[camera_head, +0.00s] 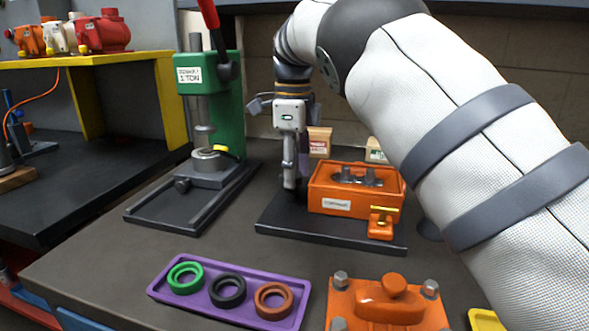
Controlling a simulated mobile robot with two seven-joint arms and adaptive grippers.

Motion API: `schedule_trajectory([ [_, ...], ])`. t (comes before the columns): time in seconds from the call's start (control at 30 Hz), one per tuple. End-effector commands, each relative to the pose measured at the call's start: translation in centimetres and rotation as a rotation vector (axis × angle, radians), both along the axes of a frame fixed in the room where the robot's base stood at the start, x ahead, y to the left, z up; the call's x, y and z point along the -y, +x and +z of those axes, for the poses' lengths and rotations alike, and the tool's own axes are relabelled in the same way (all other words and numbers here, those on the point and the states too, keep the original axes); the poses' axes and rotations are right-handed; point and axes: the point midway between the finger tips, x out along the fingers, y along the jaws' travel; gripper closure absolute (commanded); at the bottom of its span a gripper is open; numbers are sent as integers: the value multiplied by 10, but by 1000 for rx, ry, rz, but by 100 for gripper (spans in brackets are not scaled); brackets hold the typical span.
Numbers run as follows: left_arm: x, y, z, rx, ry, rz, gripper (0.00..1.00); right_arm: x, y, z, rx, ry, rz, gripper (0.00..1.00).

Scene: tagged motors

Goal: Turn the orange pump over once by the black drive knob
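The orange pump (329,206) is an open-topped box with a white label and grey gear-like parts inside. It sits on a black base plate (330,232) on the workbench. A small orange fitting with a yellow handle (381,222) is at its front right. My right gripper (291,187) points down at the pump's left side, its fingers seen nearly edge-on. A dark part shows low beside the fingers, where the black drive knob may be; the knob is not clearly visible. Whether the fingers grip it cannot be told. My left gripper is out of view.
A green press (226,105) with a red-handled lever stands left of the pump. In front lie a purple tray (160,288) with three rings and an orange cover (385,303) with bolts. Small boxes (319,140) stand behind. My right arm fills the right side.

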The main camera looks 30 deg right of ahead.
Motion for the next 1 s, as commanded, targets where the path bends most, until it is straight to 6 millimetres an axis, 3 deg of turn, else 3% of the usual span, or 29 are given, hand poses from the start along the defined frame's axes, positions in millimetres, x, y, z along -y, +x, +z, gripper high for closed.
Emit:
schedule_trajectory([
  [0.03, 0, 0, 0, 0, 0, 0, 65, 0, 0, 0, 0, 0, 0, 80],
  [0.1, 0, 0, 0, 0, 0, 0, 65, 0, 0, 0, -1, 0, 0, 92],
  [0.57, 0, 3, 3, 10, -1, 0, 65, 1, 0, 0, -3, 2, 103, 92],
  [1.0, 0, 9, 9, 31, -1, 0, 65, 2, 2, -1, -4, 3, 495, 92],
])
